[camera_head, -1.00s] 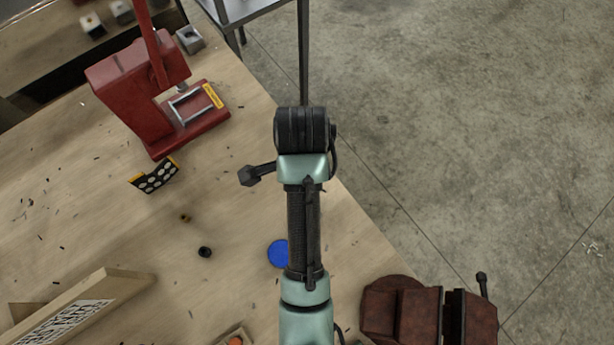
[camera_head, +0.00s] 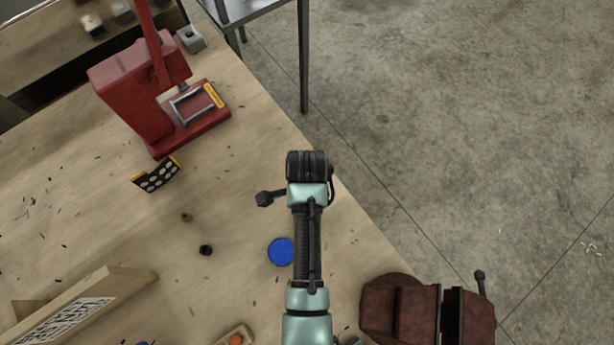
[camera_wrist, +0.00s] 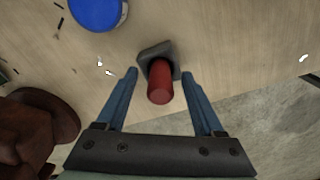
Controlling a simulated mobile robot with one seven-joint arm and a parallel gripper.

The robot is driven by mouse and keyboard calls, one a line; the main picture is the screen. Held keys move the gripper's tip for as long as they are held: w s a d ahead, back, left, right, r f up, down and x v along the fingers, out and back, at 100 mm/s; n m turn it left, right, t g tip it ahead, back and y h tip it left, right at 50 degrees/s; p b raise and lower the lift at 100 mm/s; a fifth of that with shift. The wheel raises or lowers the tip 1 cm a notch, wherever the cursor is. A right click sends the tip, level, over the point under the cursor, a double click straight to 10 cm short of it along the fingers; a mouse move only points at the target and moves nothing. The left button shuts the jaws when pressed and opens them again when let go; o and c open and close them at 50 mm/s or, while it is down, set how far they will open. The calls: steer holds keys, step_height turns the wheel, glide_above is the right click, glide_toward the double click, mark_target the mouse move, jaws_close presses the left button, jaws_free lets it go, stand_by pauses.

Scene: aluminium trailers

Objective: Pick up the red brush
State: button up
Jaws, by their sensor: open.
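The red brush (camera_wrist: 160,88), a round red handle on a dark grey squarish base, stands on the wooden table in the wrist view. Its handle points up toward the camera. My gripper (camera_wrist: 159,75) is open, with one blue finger on each side of the brush. The fingertips reach about as far as its base in the picture. I see no clear contact, and their height above the table is hard to tell. In the head view my arm (camera_head: 307,240) hides the brush and the fingers.
A blue disc (camera_head: 281,252) lies beside my arm. A rusty vise (camera_head: 400,310) sits at the table's right edge. Bare concrete floor lies right of the table.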

jaws_close()
stand_by(0.3)
steer(key=shift+r, duration=0.1)
step_height(320, 180, up, 10)
steer(key=shift+f+b, duration=0.1)
steer(key=shift+b, duration=0.55)
